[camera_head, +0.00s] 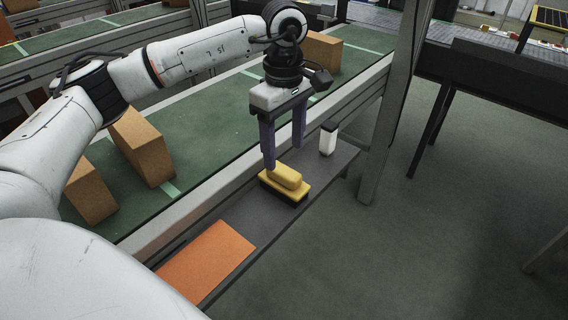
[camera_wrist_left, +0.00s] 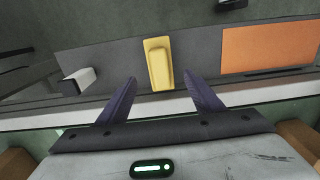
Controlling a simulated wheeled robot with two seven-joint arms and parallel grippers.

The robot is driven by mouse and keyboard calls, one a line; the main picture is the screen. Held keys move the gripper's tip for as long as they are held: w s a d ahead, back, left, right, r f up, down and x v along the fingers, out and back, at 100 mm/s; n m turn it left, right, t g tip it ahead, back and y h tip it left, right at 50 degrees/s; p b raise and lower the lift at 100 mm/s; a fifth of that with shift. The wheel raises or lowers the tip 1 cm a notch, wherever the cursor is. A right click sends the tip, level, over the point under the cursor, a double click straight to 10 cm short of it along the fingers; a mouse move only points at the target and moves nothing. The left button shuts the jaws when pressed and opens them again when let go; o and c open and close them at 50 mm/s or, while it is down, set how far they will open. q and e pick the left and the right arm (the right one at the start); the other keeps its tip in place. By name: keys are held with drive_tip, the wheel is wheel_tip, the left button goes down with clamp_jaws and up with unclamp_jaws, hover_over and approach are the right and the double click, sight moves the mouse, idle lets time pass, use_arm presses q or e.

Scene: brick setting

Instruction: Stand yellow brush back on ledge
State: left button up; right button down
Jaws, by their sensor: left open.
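The yellow brush (camera_head: 285,180) stands on the grey ledge (camera_head: 238,208), bristles down, in the head view. It has a yellow block with a raised grip and a dark bristle layer beneath. In the left wrist view the brush (camera_wrist_left: 158,63) appears from above, beyond and between my fingertips. My left gripper (camera_head: 283,158) is open and empty, its two dark fingers just above and behind the brush. It also shows in the left wrist view (camera_wrist_left: 160,88). I cannot tell whether a finger touches the brush. My right gripper is out of view.
An orange mat (camera_head: 207,262) lies on the near part of the ledge. A white bottle with a black cap (camera_head: 328,139) stands at its far end. Behind runs a green conveyor (camera_head: 200,133) with several cardboard boxes (camera_head: 143,146). A post (camera_head: 392,110) rises at the far right.

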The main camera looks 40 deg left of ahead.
sight(284, 170)
use_arm(q)
wheel_tip(284, 170, up, 4)
drive_tip(key=shift+r, duration=0.25)
drive_tip(key=shift+s+f, duration=0.1)
idle(1.2)
